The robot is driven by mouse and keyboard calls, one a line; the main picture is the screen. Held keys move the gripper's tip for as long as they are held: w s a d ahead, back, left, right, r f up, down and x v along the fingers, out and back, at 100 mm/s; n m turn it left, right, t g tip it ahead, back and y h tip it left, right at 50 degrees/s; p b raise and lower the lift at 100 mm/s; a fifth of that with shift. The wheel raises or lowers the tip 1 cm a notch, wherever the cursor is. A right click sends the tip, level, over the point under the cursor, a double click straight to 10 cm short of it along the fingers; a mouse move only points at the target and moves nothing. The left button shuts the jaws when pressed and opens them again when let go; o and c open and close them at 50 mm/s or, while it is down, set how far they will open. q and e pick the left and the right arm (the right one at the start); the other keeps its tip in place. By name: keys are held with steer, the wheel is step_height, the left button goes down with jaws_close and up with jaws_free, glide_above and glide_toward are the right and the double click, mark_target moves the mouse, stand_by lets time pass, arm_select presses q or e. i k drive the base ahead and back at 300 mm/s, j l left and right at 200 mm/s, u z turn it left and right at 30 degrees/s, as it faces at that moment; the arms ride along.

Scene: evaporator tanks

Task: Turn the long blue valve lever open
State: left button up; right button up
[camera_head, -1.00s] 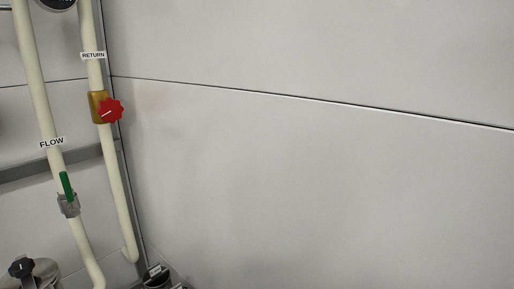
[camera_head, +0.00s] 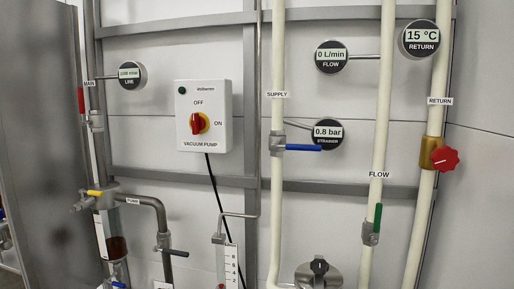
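The long blue valve lever (camera_head: 304,148) sits on the supply pipe (camera_head: 278,60), in the middle of the head view. It points right, across the pipe, from a grey valve body (camera_head: 277,143). Its tip is just below the strainer gauge (camera_head: 327,134), which reads 0.8 bar. A smaller blue handle (camera_head: 118,285) shows at the bottom left, partly cut off by the frame edge. Neither of my grippers shows in the view.
A vacuum pump switch box (camera_head: 203,115) hangs left of the supply pipe. A green lever (camera_head: 377,217) on the flow pipe and a red knob (camera_head: 445,159) on the return pipe are to the right. The flow gauge (camera_head: 332,57) reads 0 L/min.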

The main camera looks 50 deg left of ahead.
mark_target(274, 146)
steer(key=j+u, duration=0.1)
steer(key=u, duration=0.75)
steer(key=i+j+u, duration=0.1)
steer(key=u, duration=0.35)
steer(key=j, duration=0.55)
